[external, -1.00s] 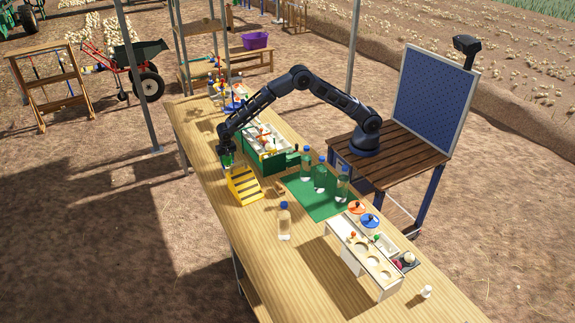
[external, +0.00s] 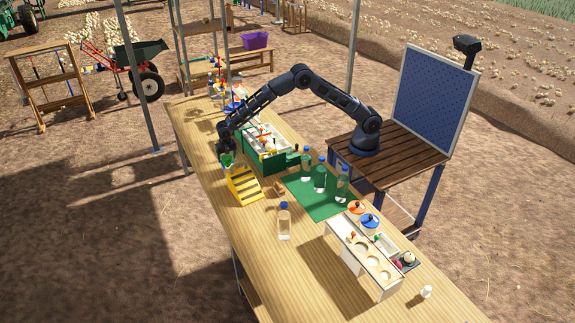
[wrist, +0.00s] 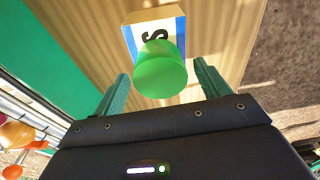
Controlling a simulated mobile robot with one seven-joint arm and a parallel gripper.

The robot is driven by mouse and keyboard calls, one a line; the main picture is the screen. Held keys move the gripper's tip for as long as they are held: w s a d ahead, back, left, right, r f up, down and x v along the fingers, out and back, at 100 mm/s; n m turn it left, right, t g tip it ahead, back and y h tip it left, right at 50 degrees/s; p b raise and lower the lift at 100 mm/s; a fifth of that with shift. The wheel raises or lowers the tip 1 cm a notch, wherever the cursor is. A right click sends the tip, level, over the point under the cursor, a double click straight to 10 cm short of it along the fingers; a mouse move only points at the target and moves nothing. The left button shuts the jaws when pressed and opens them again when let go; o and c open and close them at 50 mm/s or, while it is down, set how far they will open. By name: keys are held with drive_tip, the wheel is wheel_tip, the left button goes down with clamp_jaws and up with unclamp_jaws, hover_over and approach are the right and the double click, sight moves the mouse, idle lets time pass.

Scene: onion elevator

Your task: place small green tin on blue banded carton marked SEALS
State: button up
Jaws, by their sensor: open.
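The small green tin (wrist: 160,72) shows in the wrist view in front of the open jaws, with a gap to each finger. Behind it is a white carton with blue bands and a black S (wrist: 155,28); the rest of its marking is hidden by the tin. The tin appears to rest on the carton. My gripper (wrist: 161,70) is open, its green fingers on either side of the tin's near end. In the external view my gripper (external: 226,147) is above the small green tin (external: 227,160), at the table's left edge; the carton is mostly hidden there.
A yellow striped stepped block (external: 244,186) stands just in front of the tin. A green-sided bin (external: 274,163) is to its right. Several bottles stand around the green mat (external: 305,197). The table's front left (external: 240,222) is clear.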

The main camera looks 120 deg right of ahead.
sight(228, 159)
drive_tip(key=s+a+r+n+t, duration=0.15)
drive_tip(key=s+a+r, duration=0.3)
drive_tip(key=r, duration=0.75)
drive_tip(key=s+a+r+n+g, duration=0.15)
drive_tip(key=s+a+r, duration=0.3)
drive_tip(key=r, duration=0.75)
drive_tip(key=s+a+r+n+t, duration=0.1)
drive_tip(key=s+a+r+n, duration=0.2)
drive_tip(key=s+r, duration=0.35)
drive_tip(key=s+a+r+n+t, duration=0.15)
drive_tip(key=s+a+r, duration=0.25)
drive_tip(key=s, duration=0.6)
drive_tip(key=s+a+r+n+t+y, duration=0.1)
drive_tip(key=s+a+n, duration=0.2)
drive_tip(key=s, duration=0.6)
drive_tip(key=s+a+r+n, duration=0.1)
drive_tip(key=s+a+n, duration=0.15)
drive_tip(key=s, duration=0.75)
drive_tip(key=s+a+f+n, duration=0.1)
drive_tip(key=s+f+n, duration=0.1)
drive_tip(key=s, duration=0.5)
drive_tip(key=s+a+f+n+t, duration=0.1)
drive_tip(key=s+a+f+n, duration=0.1)
drive_tip(key=s, duration=0.6)
drive_tip(key=shift+s+f+n+y, duration=0.3)
drive_tip(key=shift+f+n+y, duration=0.15)
drive_tip(key=shift+f, duration=0.35)
